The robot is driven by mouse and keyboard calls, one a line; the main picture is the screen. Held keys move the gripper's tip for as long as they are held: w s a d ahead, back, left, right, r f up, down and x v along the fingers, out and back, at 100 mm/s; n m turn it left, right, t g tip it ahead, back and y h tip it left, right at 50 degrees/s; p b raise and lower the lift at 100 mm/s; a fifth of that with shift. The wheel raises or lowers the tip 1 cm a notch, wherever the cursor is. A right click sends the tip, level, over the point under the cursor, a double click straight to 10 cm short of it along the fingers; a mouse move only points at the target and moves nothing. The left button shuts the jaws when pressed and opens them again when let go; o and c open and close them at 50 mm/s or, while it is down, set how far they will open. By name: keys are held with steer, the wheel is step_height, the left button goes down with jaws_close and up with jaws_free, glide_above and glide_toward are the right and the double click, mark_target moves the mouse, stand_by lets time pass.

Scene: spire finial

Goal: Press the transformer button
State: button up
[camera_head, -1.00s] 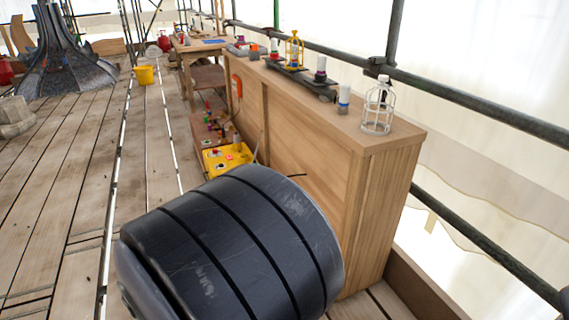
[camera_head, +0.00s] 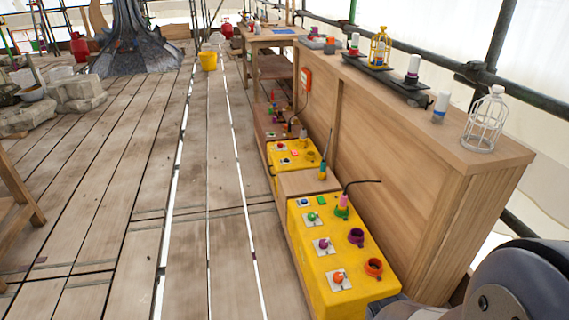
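A large yellow box (camera_head: 318,262), which may be the transformer, stands on the floor planks against the wooden cabinet. Its top has a green button (camera_head: 311,217), a purple button (camera_head: 323,244) and an orange button (camera_head: 339,277), each on a pale plate. Beside them are a purple socket ring (camera_head: 356,237), an orange socket ring (camera_head: 373,267) and a pink and green plug with a black cable (camera_head: 343,203). A smaller yellow box (camera_head: 283,157) with a red button (camera_head: 294,153) stands farther back. I cannot tell which button is the transformer's. My gripper is not in view; part of my arm shows at lower right.
The wooden cabinet (camera_head: 430,170) runs along the right, with a white cage lantern (camera_head: 486,120) and a dark tray (camera_head: 392,80) on top. Scaffold rails lie behind it. A yellow bucket (camera_head: 208,61) stands far back. The planks left of the boxes are clear.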

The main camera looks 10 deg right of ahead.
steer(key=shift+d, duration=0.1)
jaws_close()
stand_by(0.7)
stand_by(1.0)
